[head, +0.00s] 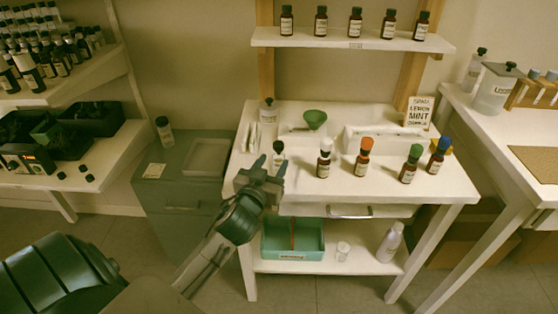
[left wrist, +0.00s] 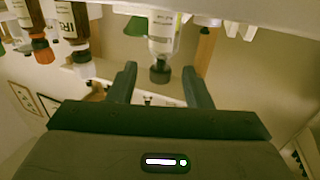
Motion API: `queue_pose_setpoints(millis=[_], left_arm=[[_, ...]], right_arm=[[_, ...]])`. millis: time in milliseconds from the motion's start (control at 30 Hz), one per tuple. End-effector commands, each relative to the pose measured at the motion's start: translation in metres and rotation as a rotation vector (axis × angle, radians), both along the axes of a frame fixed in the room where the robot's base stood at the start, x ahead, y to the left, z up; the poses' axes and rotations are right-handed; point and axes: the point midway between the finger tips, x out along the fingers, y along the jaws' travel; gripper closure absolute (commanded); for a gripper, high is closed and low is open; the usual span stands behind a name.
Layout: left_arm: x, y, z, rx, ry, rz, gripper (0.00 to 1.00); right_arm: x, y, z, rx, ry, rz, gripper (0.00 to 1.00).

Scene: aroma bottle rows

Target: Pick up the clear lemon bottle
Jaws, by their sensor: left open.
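A small clear bottle (head: 279,152) with a black cap and pale label stands at the left end of the front row on the white table. It also shows in the left wrist view (left wrist: 162,42), where the scene appears upside down. Its label is too small to read. My left gripper (head: 271,166) is open and empty, just in front of this bottle. In the left wrist view the two fingers (left wrist: 160,75) point toward it, one on either side of its cap in the picture. Whether they touch it cannot be told. My right gripper is out of view.
Bottles with white (head: 324,157), orange (head: 363,156), green (head: 410,164) and blue (head: 437,155) caps stand to the right. A shelf (head: 350,41) with brown bottles hangs above.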

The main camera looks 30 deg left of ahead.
Motion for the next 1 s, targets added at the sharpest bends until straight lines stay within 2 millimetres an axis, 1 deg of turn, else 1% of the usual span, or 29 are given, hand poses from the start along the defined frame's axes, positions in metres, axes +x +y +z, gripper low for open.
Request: queue_pose_setpoints(millis=[100, 167, 300, 400, 500, 700, 767, 800, 933, 1000], left_arm=[[0.009, 0.002, 0.002, -0.001, -0.001, 0.0, 0.55], [0.016, 0.004, 0.003, -0.001, -0.001, 0.0, 0.55], [0.038, 0.011, 0.004, -0.001, -0.001, 0.001, 0.55], [0.048, 0.013, 0.003, -0.001, -0.001, -0.001, 0.55], [0.053, 0.014, 0.002, 0.0, 0.0, -0.002, 0.55], [0.053, 0.014, 0.001, 0.0, 0.0, -0.002, 0.55], [0.053, 0.014, 0.001, 0.0, 0.0, -0.002, 0.67], [0.053, 0.014, 0.001, 0.0, 0.0, -0.002, 0.74], [0.053, 0.014, 0.001, 0.0, 0.001, -0.001, 1.0], [0.053, 0.014, 0.001, 0.0, 0.002, -0.001, 1.0]], right_arm=[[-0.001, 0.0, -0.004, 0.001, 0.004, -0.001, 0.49], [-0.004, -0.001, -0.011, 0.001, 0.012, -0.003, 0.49], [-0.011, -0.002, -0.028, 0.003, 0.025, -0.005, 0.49], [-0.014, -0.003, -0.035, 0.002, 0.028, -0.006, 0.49], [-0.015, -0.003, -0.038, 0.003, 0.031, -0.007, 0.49], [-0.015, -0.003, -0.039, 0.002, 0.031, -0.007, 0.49], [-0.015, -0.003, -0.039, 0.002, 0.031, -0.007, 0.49], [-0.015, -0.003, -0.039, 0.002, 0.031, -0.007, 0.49], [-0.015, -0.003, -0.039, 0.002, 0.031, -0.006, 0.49], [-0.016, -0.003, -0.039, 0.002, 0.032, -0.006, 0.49]])
